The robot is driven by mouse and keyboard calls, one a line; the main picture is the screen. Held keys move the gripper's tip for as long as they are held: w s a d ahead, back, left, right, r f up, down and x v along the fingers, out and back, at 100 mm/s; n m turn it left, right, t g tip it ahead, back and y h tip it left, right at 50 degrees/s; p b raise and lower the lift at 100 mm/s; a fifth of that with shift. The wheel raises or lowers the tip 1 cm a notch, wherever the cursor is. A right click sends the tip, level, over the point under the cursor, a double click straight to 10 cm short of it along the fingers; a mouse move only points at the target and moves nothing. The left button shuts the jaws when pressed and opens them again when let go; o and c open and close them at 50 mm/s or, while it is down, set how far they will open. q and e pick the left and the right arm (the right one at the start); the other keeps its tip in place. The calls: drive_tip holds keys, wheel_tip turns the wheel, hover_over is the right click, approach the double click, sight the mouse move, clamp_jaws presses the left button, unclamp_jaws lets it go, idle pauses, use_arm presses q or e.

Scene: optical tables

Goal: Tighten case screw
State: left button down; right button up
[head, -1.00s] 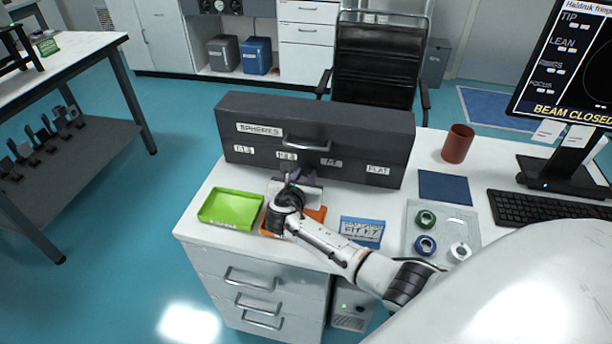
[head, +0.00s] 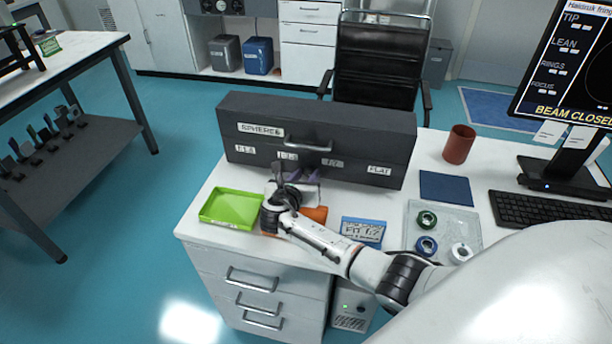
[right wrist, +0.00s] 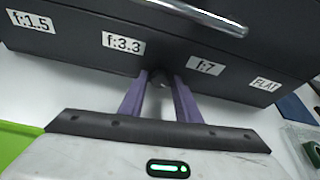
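The dark grey case (head: 225,135), marked SPHERES, lies on the white desk with its handle and labels facing me. In the right wrist view its front (right wrist: 75,58) bears the labels f:1.5, f:3.3, f:7 and FLAT. My right gripper (head: 300,174) is at the lower front of the case. In the right wrist view its two purple fingers (right wrist: 160,80) stand apart, one on each side of a small dark round screw head (right wrist: 158,77) below the handle. Whether both fingers press on it cannot be told. My left gripper is out of view.
A green tray (head: 230,222) and an orange item (head: 318,214) lie near my right wrist. A blue-and-white box (head: 363,230), a clear tray with coloured rings (head: 425,220), a navy pad (head: 446,187) and a red-brown cup (head: 459,145) are further right.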

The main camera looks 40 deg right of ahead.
drive_tip(key=v, duration=1)
drive_tip(key=shift+s+a, duration=0.1)
